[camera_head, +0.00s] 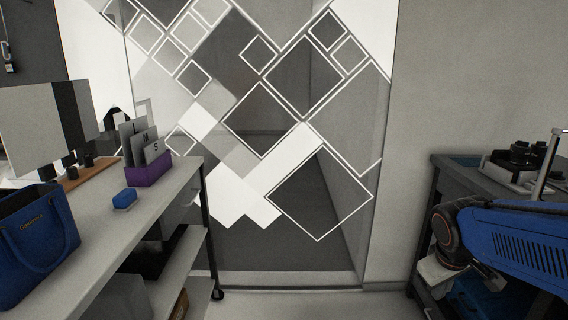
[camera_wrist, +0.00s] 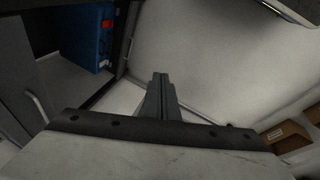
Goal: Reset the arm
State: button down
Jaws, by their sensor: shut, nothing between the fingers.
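My gripper (camera_wrist: 160,85) shows in the wrist view. Its two dark fingers are closed together in the middle of the picture, with nothing between them. Below the fingers, the pale gripper body fills the bottom of that view. In the head view my blue arm reaches in at the right, beside the dark cart there. The gripper's fingers cannot be made out in the head view.
A long table (camera_head: 150,205) at left holds a blue bag (camera_head: 38,232), a blue block (camera_head: 124,199) and a purple file holder (camera_head: 148,170). A dark cart (camera_head: 436,185) at right carries a black device (camera_head: 521,153). Floor between them is clear before a patterned glass panel (camera_head: 300,80).

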jog(key=s+a+r+m+y, duration=0.1)
jog(key=s+a, duration=0.2)
jog(key=s, duration=0.3)
jog(key=s+a+r+m+t+y, duration=0.1)
jog(key=s+a+m, duration=0.1)
jog(key=s+a, duration=0.2)
jog(key=shift+s+a+r+y, duration=0.15)
jog(key=shift+s+a+y, duration=0.15)
jog(key=shift+s, duration=0.6)
